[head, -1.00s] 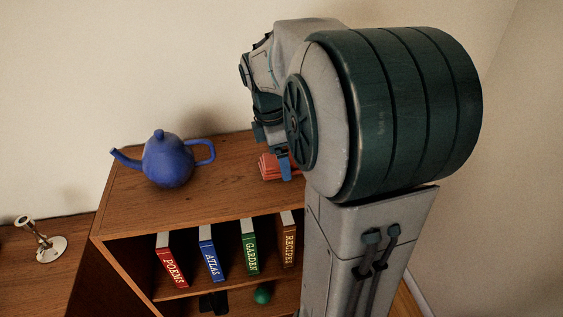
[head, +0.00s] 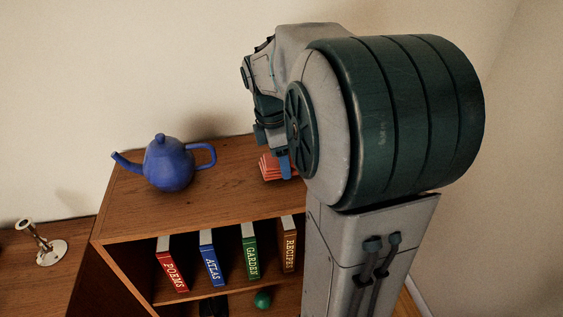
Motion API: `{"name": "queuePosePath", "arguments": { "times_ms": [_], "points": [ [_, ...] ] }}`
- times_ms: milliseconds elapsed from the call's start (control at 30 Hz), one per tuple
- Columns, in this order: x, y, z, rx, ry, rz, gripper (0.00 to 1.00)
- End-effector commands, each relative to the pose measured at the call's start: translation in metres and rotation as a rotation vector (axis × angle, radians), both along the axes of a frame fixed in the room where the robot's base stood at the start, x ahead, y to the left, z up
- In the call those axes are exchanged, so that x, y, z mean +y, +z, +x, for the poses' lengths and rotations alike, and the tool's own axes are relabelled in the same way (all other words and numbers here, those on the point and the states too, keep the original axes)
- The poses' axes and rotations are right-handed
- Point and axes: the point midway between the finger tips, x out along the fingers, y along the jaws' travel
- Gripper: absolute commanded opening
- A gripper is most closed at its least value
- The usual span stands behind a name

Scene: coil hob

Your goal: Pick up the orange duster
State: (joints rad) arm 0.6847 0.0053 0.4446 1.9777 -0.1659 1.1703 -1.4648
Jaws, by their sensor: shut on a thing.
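The orange duster (head: 269,168) is a folded, layered cloth on top of the wooden bookcase, in the head view. Its right part is hidden behind my gripper and arm. My gripper (head: 285,168) is at the duster with a blue finger pointing down against it. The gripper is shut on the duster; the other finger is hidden. I cannot tell whether the duster is clear of the bookcase top.
A blue teapot (head: 169,165) stands on the bookcase top (head: 222,196), left of the duster. Several books, including a red one (head: 172,265), and a green ball (head: 263,299) are on shelves below. A silver candlestick (head: 43,245) stands on a lower surface at left.

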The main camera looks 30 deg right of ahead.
Motion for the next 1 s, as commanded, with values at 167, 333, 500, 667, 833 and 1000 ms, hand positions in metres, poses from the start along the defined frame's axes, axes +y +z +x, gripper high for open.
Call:
{"name": "queuePosePath", "arguments": {
  "times_ms": [167,333,500,667,833,1000],
  "points": [
    [-0.001,0.033,-0.001,-0.007,0.0,-0.003,0.34],
    [-0.02,0.055,-0.039,-0.006,-0.005,-0.004,0.34],
    [-0.036,0.076,-0.072,-0.005,-0.002,-0.001,0.34],
    [-0.047,0.09,-0.092,-0.002,0.0,-0.001,0.34],
    [-0.052,0.097,-0.102,-0.001,0.001,0.0,0.34],
    [-0.053,0.098,-0.104,0.0,0.001,0.0,0.34]
  ]
}}
